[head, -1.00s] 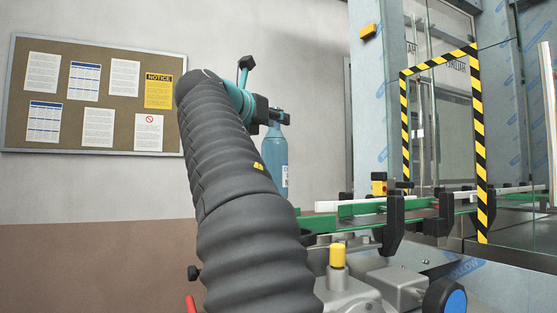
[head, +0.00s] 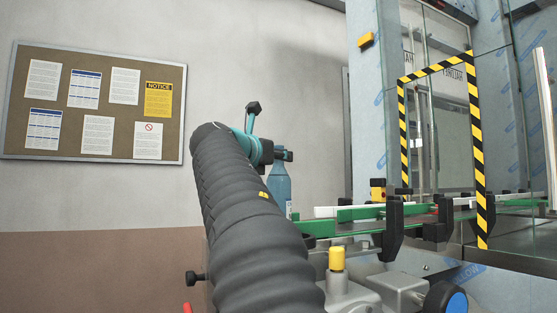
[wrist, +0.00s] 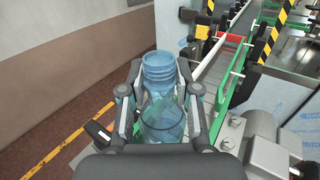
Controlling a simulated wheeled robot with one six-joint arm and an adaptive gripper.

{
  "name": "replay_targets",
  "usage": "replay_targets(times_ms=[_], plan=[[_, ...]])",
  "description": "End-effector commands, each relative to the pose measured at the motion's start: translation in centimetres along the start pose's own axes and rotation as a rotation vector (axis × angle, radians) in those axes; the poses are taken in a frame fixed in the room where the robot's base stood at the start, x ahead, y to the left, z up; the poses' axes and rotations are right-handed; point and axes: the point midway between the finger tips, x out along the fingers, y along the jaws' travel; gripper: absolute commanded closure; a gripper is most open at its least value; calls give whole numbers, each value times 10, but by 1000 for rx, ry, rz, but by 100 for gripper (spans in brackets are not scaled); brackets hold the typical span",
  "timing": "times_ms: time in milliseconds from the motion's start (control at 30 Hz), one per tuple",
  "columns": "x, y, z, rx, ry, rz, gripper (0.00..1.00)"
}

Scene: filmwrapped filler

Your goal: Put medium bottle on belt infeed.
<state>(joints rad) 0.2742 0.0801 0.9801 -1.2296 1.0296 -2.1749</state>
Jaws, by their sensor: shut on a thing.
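A blue, see-through bottle (head: 279,185) hangs upright from my gripper (head: 284,155) in the head view. In the wrist view my gripper (wrist: 160,103) is shut around the bottle (wrist: 160,72), with a finger on each side. The belt infeed (head: 345,226), with green and white side rails, lies right of the bottle in the head view. In the wrist view the belt (wrist: 232,50) runs away to the upper right, and the bottle appears over or beside its near end. My arm hides part of the near end, and I cannot tell whether the bottle's base touches anything.
A yellow-black striped frame (head: 478,150) surrounds the opening where the belt enters the glass-walled machine. A yellow-capped fitting (head: 337,259) and a motor (wrist: 267,157) sit beside the belt. A notice board (head: 100,105) hangs on the left wall.

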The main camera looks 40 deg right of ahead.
Motion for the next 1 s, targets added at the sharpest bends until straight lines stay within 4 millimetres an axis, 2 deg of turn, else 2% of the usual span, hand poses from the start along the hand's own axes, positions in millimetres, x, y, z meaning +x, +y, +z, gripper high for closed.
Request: replay_targets(times_ms=[233,267,333,733,867,1000], plan=[[0,0,-5,0,1,0,100],[0,0,-4,0,1,0,61],[0,0,-4,0,1,0,44],[0,0,2,0,0,0,44],[-17,1,-1,0,1,3,44],[-45,2,0,-1,1,5,44]])
